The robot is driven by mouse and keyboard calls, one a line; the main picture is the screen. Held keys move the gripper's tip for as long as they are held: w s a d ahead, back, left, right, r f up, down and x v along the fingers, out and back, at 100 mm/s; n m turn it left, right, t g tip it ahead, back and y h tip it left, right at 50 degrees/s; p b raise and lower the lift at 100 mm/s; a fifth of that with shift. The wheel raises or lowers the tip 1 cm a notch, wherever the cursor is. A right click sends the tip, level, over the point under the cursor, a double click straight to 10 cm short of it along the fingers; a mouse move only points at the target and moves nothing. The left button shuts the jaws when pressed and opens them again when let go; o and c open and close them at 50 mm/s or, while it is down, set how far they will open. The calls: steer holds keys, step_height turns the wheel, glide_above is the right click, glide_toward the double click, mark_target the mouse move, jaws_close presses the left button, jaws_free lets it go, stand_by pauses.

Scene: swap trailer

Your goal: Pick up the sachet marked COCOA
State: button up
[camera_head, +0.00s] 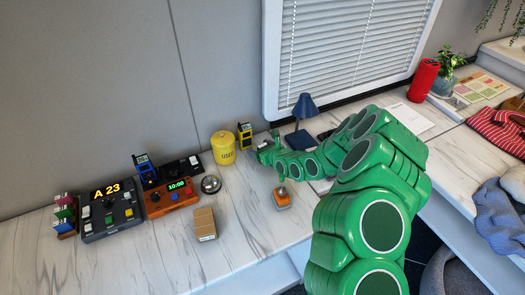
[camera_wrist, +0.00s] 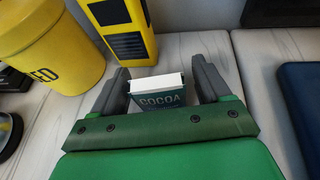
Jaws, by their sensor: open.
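The sachet marked COCOA (camera_wrist: 160,94) stands upright in the wrist view, dark blue-grey with a white top. My gripper (camera_wrist: 158,88) is open, with one dark finger on each side of the sachet. Gaps show between the fingers and the sachet's sides. Its lower part is hidden behind the green gripper body. In the head view my gripper (camera_head: 267,146) reaches over the counter near the wall, and the sachet there is too small to make out clearly.
A blue lamp (camera_head: 303,122) is to the right. A control box reading A 23 (camera_head: 108,212), an orange clock (camera_head: 171,198) and a cardboard box (camera_head: 205,225) stand left.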

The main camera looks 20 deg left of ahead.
steer(key=c, duration=1)
